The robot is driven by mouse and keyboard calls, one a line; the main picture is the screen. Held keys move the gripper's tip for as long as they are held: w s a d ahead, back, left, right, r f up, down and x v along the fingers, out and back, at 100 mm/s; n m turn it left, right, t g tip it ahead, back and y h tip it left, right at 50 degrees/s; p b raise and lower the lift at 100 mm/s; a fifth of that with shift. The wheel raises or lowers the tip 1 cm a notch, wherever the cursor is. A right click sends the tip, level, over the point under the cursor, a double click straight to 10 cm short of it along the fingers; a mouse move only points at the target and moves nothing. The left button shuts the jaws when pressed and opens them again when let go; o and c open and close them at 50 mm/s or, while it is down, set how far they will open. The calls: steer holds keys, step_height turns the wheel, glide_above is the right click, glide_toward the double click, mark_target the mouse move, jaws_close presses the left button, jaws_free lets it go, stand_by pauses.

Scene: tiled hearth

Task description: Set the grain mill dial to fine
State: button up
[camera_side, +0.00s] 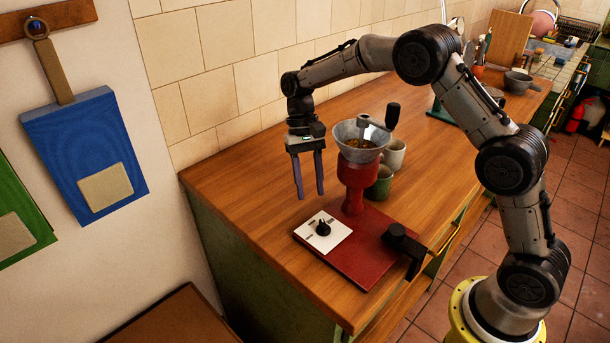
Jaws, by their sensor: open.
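The grain mill (354,180) stands on a wooden counter, with a red body, a grey metal hopper holding grain, and a crank with a black knob (392,116). Its red base plate (368,258) carries a white dial plate (335,235) with a black dial knob (323,229). The markings on the plate are too small to read, so I cannot tell the setting. My gripper (310,196) hangs pointing down, left of the mill body and above and behind the dial. Its two fingers are apart with nothing between them, and it does not touch the dial.
A black clamp (404,247) sits at the base's right edge. A green mug (379,184) and a pale mug (394,154) stand right behind the mill. Utensils and a mortar (517,82) are farther back. The counter (250,210) left of the mill is clear.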

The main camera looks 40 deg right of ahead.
steer(key=shift+w+d, duration=0.5)
steer(key=shift+w, duration=0.4)
steer(key=shift+w+d, duration=0.45)
steer(key=shift+w, duration=0.45)
steer(key=shift+s+a+r+n, duration=0.2)
steer(key=shift+a+r+n, duration=0.1)
steer(key=shift+n, duration=0.2)
steer(key=s+a+r+n+t+h, duration=0.1)
steer(key=s+a+r+n+h, duration=0.15)
steer(key=n, duration=0.45)
step_height(320, 180, up, 7)
steer(key=n+t+h, duration=0.2)
steer(key=n+t, duration=0.3)
steer(key=n, duration=1.4)
glide_above(324, 225)
steer(key=a, duration=0.2)
steer(key=s+n+t, duration=0.2)
steer(key=s+n, duration=0.3)
steer(key=n, duration=0.4)
steer(key=shift+y, duration=0.25)
steer(key=x, duration=1.2)
steer(key=shift+a+f, duration=0.15)
